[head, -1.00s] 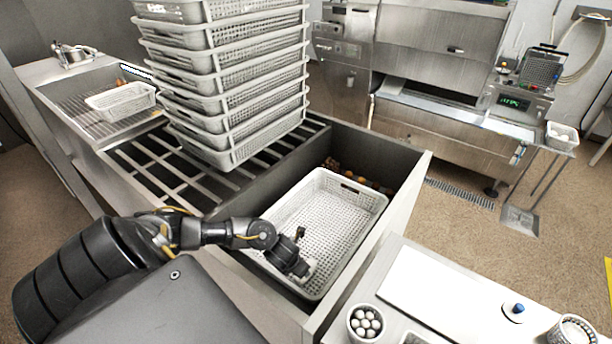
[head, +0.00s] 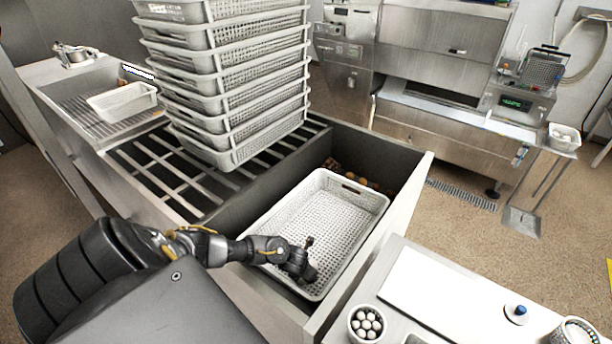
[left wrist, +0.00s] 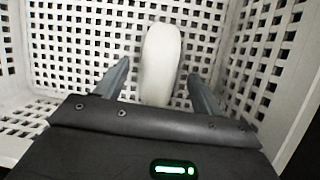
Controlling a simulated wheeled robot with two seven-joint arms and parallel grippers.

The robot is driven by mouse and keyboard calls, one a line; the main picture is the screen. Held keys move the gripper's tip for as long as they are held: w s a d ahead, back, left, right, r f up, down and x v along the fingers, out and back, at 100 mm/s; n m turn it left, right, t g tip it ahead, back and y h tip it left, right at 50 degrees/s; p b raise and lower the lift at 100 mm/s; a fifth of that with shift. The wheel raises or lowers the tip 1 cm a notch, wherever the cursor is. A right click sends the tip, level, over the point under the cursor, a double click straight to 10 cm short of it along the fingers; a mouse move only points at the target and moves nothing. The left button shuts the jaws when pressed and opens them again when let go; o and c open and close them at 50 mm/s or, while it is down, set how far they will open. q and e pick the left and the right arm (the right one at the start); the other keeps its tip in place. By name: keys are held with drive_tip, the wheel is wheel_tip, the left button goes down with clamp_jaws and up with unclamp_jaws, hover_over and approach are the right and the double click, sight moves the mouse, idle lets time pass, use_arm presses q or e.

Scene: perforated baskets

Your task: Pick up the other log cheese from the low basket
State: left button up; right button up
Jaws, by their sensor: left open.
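A white log cheese (left wrist: 160,62) lies in the low basket, seen in the left wrist view with its near end between my fingers. My left gripper (left wrist: 158,82) is open, with one finger on each side of the log and a gap showing on both sides. In the head view my left gripper (head: 308,278) is down inside the near end of the white perforated low basket (head: 352,192). The basket's floor and walls also show in the left wrist view (left wrist: 85,40). The log is hidden behind my gripper in the head view. My right gripper is not in view.
The low basket sits in a deep metal bin (head: 408,185) with raised edges. A tall stack of baskets (head: 225,85) stands behind it on a slatted rack. A counter with a white board (head: 440,290) and a cup of white balls (head: 367,323) is at the right.

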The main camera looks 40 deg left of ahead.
use_arm(q)
drive_tip(key=shift+x, duration=0.95)
drive_tip(key=shift+a, duration=0.1)
drive_tip(key=c, duration=1.1)
drive_tip(key=shift+c, duration=0.4)
drive_tip(key=shift+r, duration=0.1)
